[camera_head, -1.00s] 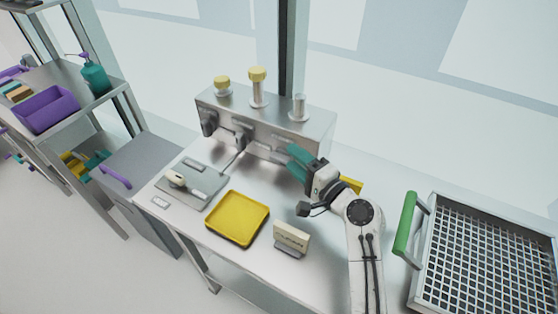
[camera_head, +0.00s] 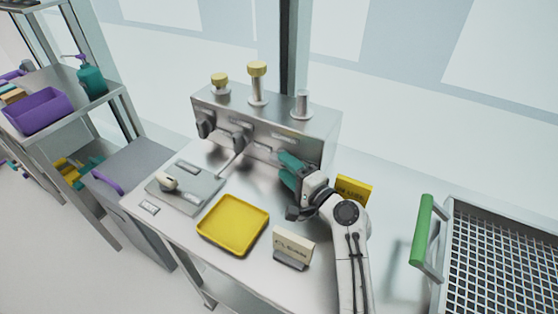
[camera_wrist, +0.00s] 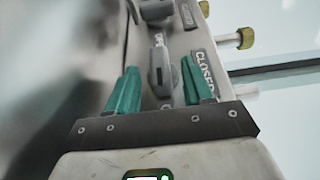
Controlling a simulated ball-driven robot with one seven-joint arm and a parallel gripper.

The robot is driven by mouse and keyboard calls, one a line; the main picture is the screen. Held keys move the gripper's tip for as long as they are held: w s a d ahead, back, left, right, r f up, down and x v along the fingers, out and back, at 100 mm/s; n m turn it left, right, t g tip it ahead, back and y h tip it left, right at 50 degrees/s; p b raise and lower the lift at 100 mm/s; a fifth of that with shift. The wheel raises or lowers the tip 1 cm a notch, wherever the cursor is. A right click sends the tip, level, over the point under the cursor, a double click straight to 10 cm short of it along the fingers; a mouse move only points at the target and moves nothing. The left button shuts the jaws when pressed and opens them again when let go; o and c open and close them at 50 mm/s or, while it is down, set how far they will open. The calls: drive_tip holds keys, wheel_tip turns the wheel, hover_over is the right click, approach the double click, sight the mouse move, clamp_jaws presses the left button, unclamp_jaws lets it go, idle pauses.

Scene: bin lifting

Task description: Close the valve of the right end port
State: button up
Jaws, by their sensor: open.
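A steel box (camera_head: 268,130) stands at the back of the table with three end ports on top. The right end port (camera_head: 302,104) is bare metal without a yellow cap. In the wrist view its likely valve handle (camera_wrist: 160,72), grey, lies between my open fingers, apart from both as far as I can see. It points up the picture toward an OPEN label. A CLOSED label (camera_wrist: 204,72) is to its right. My gripper (camera_head: 287,170), teal-fingered, is at the right part of the box front and hides this valve in the head view.
The left port (camera_head: 220,82) and middle port (camera_head: 257,80) have yellow caps. Their dark valve handles (camera_head: 205,127) (camera_head: 238,139) are on the box front. A yellow tray (camera_head: 233,224), a small sign (camera_head: 293,246) and a grey plate (camera_head: 186,186) are on the table. A green-handled basket (camera_head: 423,228) is at right.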

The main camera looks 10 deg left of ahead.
sight(285, 167)
drive_tip(key=shift+x, duration=1.85)
drive_tip(key=shift+c, duration=0.2)
drive_tip(key=shift+d, duration=0.15)
clamp_jaws()
